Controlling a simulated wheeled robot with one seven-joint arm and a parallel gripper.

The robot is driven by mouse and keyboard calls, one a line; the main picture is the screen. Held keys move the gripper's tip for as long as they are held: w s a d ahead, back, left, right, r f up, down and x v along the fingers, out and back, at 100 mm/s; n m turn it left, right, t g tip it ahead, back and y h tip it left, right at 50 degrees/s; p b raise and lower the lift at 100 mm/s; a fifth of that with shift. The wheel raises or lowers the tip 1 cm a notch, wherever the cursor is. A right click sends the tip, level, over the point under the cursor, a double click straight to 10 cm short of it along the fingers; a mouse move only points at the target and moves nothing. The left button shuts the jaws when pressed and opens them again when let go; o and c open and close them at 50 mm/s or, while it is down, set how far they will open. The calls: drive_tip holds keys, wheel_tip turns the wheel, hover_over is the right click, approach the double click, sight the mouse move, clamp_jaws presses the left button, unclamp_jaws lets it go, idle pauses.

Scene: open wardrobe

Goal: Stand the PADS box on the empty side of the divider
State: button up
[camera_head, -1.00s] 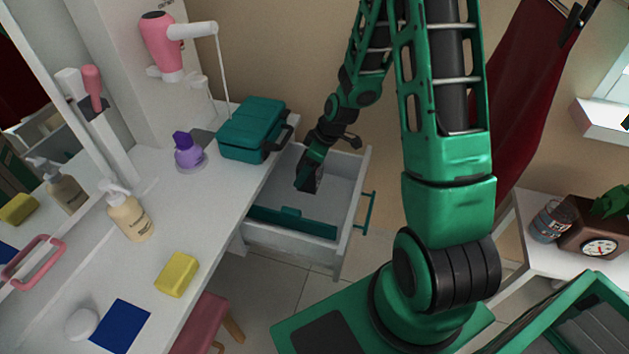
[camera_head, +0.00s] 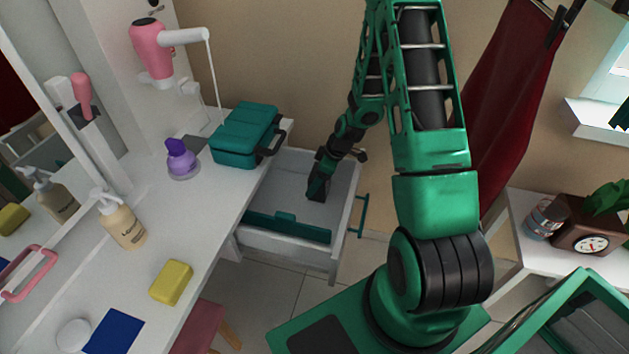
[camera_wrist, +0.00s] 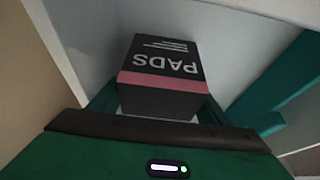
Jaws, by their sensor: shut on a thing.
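In the head view my gripper (camera_head: 318,188) is inside the open white drawer (camera_head: 290,262), on the far side of the teal divider (camera_head: 287,225). The divider also shows at the right of the wrist view (camera_wrist: 280,80), apart from the box. I cannot tell whether the box touches the drawer floor.
A teal case (camera_head: 245,135) stands on the white counter beside the drawer. A purple bottle (camera_head: 182,158), a pump bottle (camera_head: 122,220) and a yellow sponge (camera_head: 171,282) are also on the counter. The drawer's teal handle (camera_head: 362,215) faces right.

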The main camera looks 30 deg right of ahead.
drive_tip(key=o, duration=0.9)
drive_tip(key=v, duration=1.2)
drive_tip(key=shift+r, duration=0.15)
drive_tip(key=s+d+r+m+g+h, duration=0.25)
drive_tip(key=s+r+m, duration=0.55)
drive_tip(key=s+r, duration=0.7)
drive_tip(key=s+a+r+m, duration=0.1)
drive_tip(key=s+r+m, duration=0.1)
drive_tip(key=s, duration=0.3)
drive_tip(key=s+r+m, duration=0.2)
drive_tip(key=s+m, duration=0.1)
drive_tip(key=s, duration=0.2)
drive_tip(key=s+a+r+m+g, duration=0.1)
drive_tip(key=s+r+m, duration=0.1)
drive_tip(key=s, duration=0.3)
drive_tip(key=shift+s+a+r+h, duration=0.25)
drive_tip(key=shift+s+a, duration=0.05)
drive_tip(key=shift+s, duration=0.1)
